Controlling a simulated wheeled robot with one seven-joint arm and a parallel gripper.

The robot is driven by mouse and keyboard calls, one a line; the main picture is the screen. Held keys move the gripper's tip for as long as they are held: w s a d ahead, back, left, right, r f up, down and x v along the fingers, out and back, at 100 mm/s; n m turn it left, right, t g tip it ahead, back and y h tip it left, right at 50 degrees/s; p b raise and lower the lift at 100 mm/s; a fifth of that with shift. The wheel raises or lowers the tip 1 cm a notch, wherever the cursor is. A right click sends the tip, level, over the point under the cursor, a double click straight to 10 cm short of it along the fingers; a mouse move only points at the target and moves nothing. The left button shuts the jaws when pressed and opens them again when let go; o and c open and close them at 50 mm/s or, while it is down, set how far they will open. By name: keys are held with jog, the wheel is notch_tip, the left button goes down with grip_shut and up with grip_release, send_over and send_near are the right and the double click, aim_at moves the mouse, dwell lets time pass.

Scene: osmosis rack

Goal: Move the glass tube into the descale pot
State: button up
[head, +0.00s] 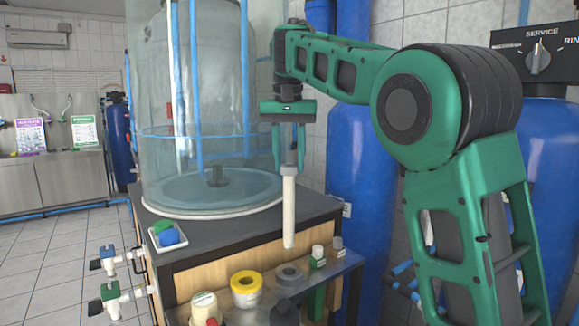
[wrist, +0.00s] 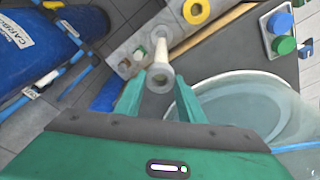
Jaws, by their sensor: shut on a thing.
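My gripper (head: 289,158) is shut on the upper end of a pale tube (head: 289,210) with a grey collar, which hangs upright. In the wrist view the tube (wrist: 160,50) points away between the fingertips, its grey ring-shaped end nearest. It looks opaque cream rather than clear. The tube's lower end is in front of the counter edge, above the low shelf. On the shelf are a round yellow-rimmed pot (head: 246,292) and a smaller grey-rimmed round piece (head: 289,275); no label shows which one is the descale pot. The yellow rim also shows in the wrist view (wrist: 196,12).
A large clear tank (head: 195,100) stands on the dark counter behind the tube. The shelf also holds a white-capped bottle (head: 204,308) and small capped posts (head: 318,256). Blue cylinders (head: 362,150) stand at right.

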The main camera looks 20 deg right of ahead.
jog(key=s+a+f+n, duration=0.1)
jog(key=s+a+n, duration=0.1)
jog(key=a, duration=0.4)
jog(key=s+a+f+n+y, duration=0.1)
jog(key=s+a+n, duration=0.1)
jog(key=a+n, duration=0.2)
jog(key=shift+s+a, duration=0.3)
jog(key=shift+a, duration=1)
jog(key=shift+s, duration=0.1)
dwell(0.4)
jog(key=shift+f, duration=2.2)
notch_tip(320, 180, down, 8)
jog(key=shift+r, duration=0.15)
jog(key=shift+s, duration=0.1)
